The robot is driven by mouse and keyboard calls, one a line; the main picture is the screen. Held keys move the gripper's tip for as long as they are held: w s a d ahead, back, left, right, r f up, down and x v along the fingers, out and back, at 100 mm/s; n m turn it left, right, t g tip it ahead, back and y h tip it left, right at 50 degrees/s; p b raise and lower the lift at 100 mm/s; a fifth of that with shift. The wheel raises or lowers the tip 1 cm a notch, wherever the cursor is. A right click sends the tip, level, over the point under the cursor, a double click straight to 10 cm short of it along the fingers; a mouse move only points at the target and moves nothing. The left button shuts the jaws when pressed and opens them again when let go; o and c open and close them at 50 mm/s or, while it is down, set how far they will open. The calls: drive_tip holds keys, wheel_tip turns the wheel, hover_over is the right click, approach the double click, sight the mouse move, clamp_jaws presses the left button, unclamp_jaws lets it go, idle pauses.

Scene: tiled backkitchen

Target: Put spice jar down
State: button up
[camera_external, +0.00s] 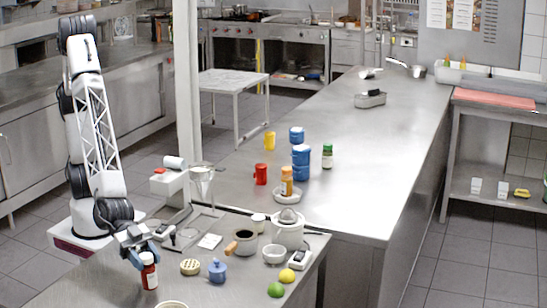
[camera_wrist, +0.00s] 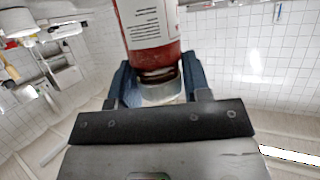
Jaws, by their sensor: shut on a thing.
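The spice jar (camera_external: 149,274) is red with a white label and a pale cap. It is upright at the front left of the near steel counter (camera_external: 220,296). My gripper (camera_external: 146,257) comes down from above and is shut around the jar's cap end. In the wrist view the jar (camera_wrist: 149,25) rises between the two blue fingers (camera_wrist: 158,85), its pale cap between them and its red body and label beyond. I cannot tell whether the jar's base touches the counter.
A pale bowl (camera_external: 172,304) is at the front edge. A white coffee machine (camera_external: 168,184) stands behind.

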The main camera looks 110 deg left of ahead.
drive_tip(key=shift+f, duration=0.8)
drive_tip(key=shift+f, duration=0.1)
drive_tip(key=o, duration=1)
drive_tip(key=shift+s, duration=0.1)
drive_tip(key=shift+v, duration=5.95)
